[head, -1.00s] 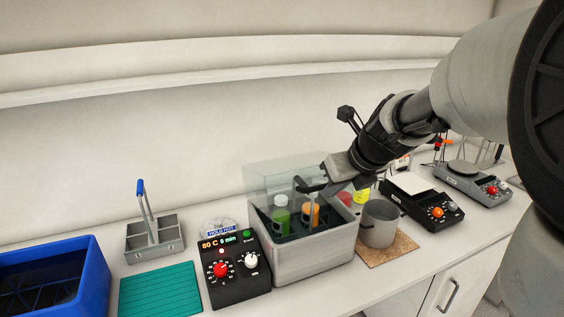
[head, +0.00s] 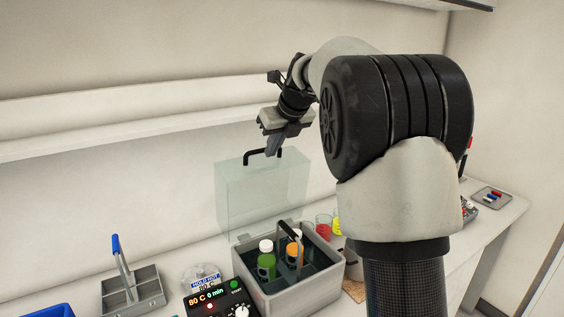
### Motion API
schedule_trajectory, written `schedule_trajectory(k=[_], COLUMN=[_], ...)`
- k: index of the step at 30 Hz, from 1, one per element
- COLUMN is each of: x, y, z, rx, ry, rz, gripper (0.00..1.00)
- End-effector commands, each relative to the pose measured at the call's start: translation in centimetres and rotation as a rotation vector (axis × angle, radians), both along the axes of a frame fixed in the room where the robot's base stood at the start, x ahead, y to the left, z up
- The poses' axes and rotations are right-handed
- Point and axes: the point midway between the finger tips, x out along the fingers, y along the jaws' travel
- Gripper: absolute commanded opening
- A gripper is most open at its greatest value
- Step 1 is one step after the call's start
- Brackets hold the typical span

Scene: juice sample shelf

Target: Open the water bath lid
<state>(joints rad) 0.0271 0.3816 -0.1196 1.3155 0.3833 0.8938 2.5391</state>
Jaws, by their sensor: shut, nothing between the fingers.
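The water bath (head: 290,297) is a grey box on the bench in the head view. Its clear lid (head: 250,200) stands raised, upright at the back of the bath, with a black handle (head: 250,157) at its top edge. Inside the bath are a green bottle (head: 266,262) and an orange bottle (head: 293,251), with a dark carrying handle rising beside them. My gripper (head: 272,146) is above the bath at the lid's top edge, right by the black handle. Its fingers are shut and hold nothing; whether they touch the handle I cannot tell.
The control box (head: 222,302) with its lit display stands left of the bath. A grey divided carrier (head: 133,291) and a blue tub (head: 45,311) are further left. Red (head: 323,226) and yellow (head: 339,226) containers stand behind the bath's right side. My arm hides much of the right bench.

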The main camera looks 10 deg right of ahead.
Motion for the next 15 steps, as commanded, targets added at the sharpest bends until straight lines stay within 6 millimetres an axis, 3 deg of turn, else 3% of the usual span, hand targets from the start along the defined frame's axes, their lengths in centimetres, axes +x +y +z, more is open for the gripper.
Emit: schedule_trajectory(k=[15], x=[4.9], y=[1.6], z=[0.3], rx=[-0.025], ry=[0.072], rz=[0.000], gripper=[0.00])
